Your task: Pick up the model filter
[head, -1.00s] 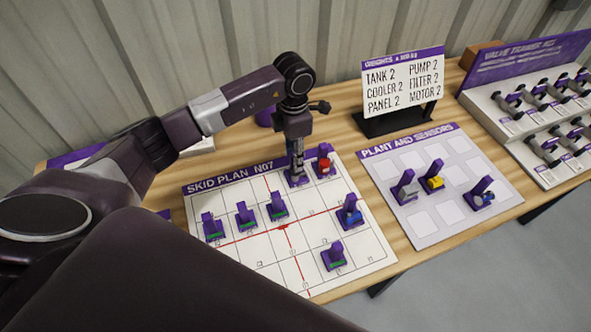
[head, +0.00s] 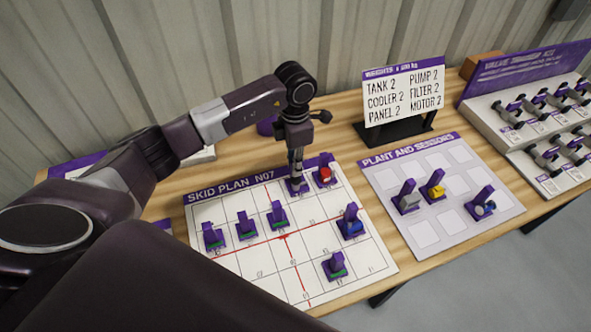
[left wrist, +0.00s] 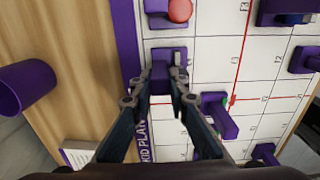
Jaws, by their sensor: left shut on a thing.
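My left gripper (head: 296,178) points down at the top edge of the skid plan board (head: 270,258). It is shut on a small purple model, which I take to be the model filter (left wrist: 165,55). The fingers stand on both sides of its upright part in the left wrist view (left wrist: 167,76). Its base appears to rest on the board; a gap below it cannot be made out. In the head view the fingers hide most of it. My right gripper is not in view.
A model with a red part (head: 324,172) stands close to the right of the held one. Several other purple models stand on the board. The plant and sensors board (head: 425,228) is to the right. A purple cup (left wrist: 25,87) stands on the wooden table behind.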

